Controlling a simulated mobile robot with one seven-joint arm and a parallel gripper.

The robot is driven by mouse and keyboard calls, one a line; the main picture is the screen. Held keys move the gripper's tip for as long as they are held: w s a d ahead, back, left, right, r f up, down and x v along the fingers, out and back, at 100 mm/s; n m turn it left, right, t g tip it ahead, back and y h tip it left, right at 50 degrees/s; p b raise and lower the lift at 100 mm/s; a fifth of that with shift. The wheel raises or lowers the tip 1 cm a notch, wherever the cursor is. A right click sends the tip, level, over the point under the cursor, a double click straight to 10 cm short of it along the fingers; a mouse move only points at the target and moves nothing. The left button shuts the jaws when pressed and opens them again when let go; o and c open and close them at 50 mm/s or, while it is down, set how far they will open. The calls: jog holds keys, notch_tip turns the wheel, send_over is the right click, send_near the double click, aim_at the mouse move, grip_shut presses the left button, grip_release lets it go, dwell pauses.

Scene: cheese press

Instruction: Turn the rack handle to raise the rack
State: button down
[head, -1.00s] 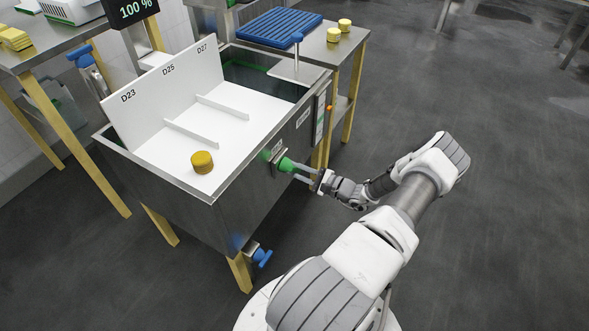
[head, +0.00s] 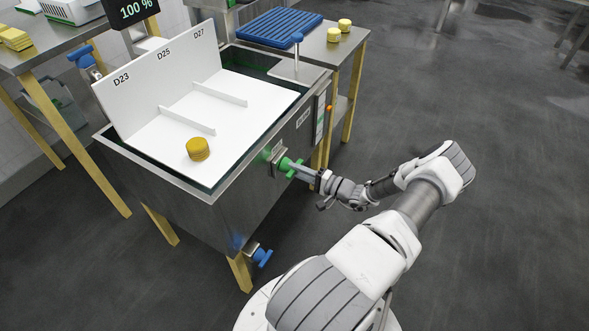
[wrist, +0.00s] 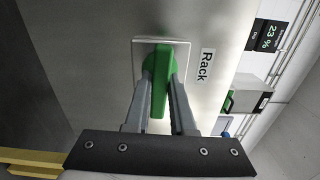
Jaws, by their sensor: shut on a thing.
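The green rack handle (head: 286,167) sticks out of a square metal plate on the front of the steel tank. In the wrist view the handle (wrist: 161,62) stands between my two grey fingers, beside the label "Rack". My gripper (head: 299,171) is shut on the handle; its fingers (wrist: 162,88) lie along both sides of it. The white rack (head: 235,120) sits inside the tank close to the rim, with an upright back panel marked D23, D25 and D27. A yellow cheese (head: 197,149) stands on it.
The steel tank (head: 165,172) has a blue valve (head: 262,257) low on its front and a blue-knobbed lever (head: 297,38) at its far corner. A side table holds a blue grid (head: 279,27) and two yellow cheeses. The floor to the right is clear.

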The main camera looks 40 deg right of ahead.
jog(key=shift+n, duration=0.4)
jog(key=c, duration=0.8)
grip_release()
jog(key=shift+o, duration=0.2)
jog(key=shift+s, duration=0.1)
jog(key=p+v, duration=0.1)
jog(key=v, duration=1.6)
jog(key=shift+s+p, duration=0.2)
jog(key=shift+p, duration=0.1)
jog(key=shift+w+r, duration=0.1)
jog(key=shift+r, duration=0.05)
